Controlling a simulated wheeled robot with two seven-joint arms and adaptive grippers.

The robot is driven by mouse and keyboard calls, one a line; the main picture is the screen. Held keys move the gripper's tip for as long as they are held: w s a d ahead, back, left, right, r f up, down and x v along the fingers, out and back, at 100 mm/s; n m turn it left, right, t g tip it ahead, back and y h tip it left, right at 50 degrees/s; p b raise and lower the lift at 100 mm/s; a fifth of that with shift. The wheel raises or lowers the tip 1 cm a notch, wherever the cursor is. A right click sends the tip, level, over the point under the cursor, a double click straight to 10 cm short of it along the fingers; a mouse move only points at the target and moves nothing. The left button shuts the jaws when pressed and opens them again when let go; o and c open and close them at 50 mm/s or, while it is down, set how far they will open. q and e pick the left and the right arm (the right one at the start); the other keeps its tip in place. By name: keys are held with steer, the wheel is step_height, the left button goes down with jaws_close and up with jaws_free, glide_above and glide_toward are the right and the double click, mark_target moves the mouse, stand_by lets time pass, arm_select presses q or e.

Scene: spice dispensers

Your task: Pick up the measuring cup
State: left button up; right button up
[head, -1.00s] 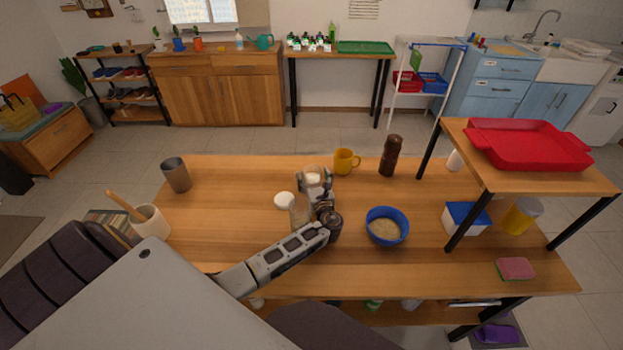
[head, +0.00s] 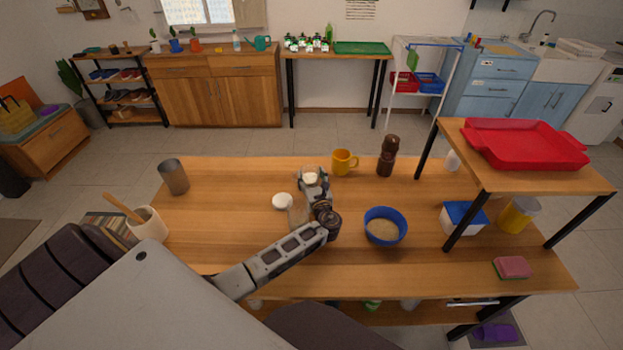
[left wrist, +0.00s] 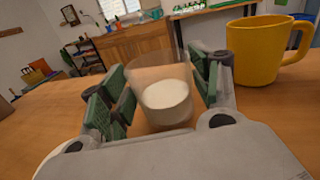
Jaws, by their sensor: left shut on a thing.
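A clear cup with white contents (head: 310,178), which I take to be the measuring cup, is near the middle of the wooden table. In the left wrist view the clear cup (left wrist: 166,100) sits between the green finger pads, upright or nearly so. My left gripper (head: 314,186) is shut on it; in the left wrist view the fingers (left wrist: 163,92) flank it on both sides. I cannot tell whether its base touches the table. My right gripper is not in view.
A yellow mug (head: 343,162) stands close behind and to the right. A white lid (head: 282,201) and a clear jar (head: 298,214) are near the gripper's left. A blue bowl (head: 384,226) and a dark grinder (head: 387,156) are to the right. The table's left half is mostly clear.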

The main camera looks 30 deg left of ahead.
mark_target(312, 171)
arm_select(q)
steer(key=shift+r, duration=1.55)
step_height(312, 171, up, 6)
steer(key=p, duration=0.1)
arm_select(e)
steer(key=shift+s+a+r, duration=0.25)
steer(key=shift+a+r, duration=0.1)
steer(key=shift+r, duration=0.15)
arm_select(q)
steer(key=shift+r, duration=0.2)
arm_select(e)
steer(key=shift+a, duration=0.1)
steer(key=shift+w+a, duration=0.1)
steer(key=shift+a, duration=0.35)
arm_select(q)
steer(key=shift+w+d, duration=0.1)
steer(key=shift+d, duration=0.05)
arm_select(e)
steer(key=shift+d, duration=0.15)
